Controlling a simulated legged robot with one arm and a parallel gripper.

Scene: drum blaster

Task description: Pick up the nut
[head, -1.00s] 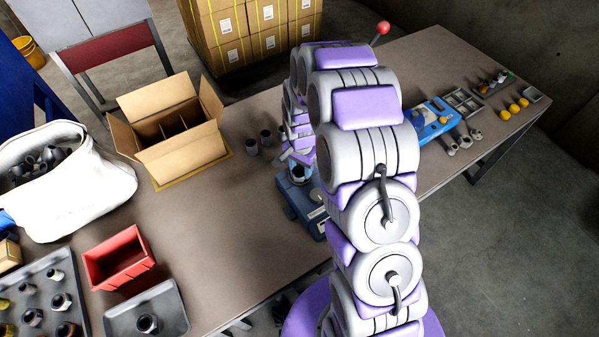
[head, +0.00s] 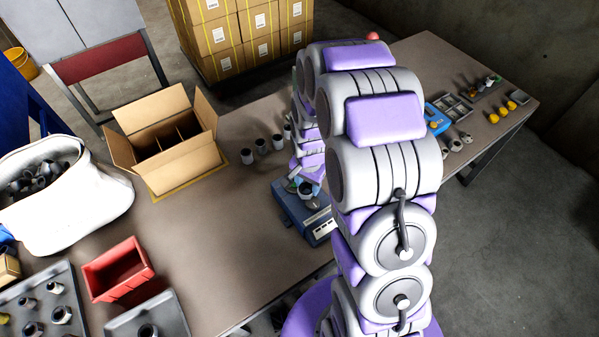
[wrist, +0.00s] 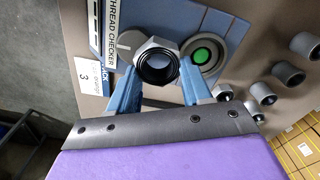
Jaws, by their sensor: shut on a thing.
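The nut (wrist: 143,63) is a grey metal hex ring with a dark threaded bore. In the wrist view it sits between the two blue fingers of my gripper (wrist: 158,74), which is shut on it. Behind it is the blue thread checker (wrist: 210,22), with a green button inside a grey ring just right of the nut. In the head view the nut (head: 306,189) and my gripper (head: 301,184) are small, at the thread checker (head: 288,207). I cannot tell whether the nut touches the checker.
Several grey fittings (head: 261,145) stand behind the checker. An open cardboard box (head: 190,160), a red bin (head: 118,270), a white sack (head: 95,200) and a grey tray (head: 170,312) are left. Bare tabletop (head: 205,245) lies between them and the checker.

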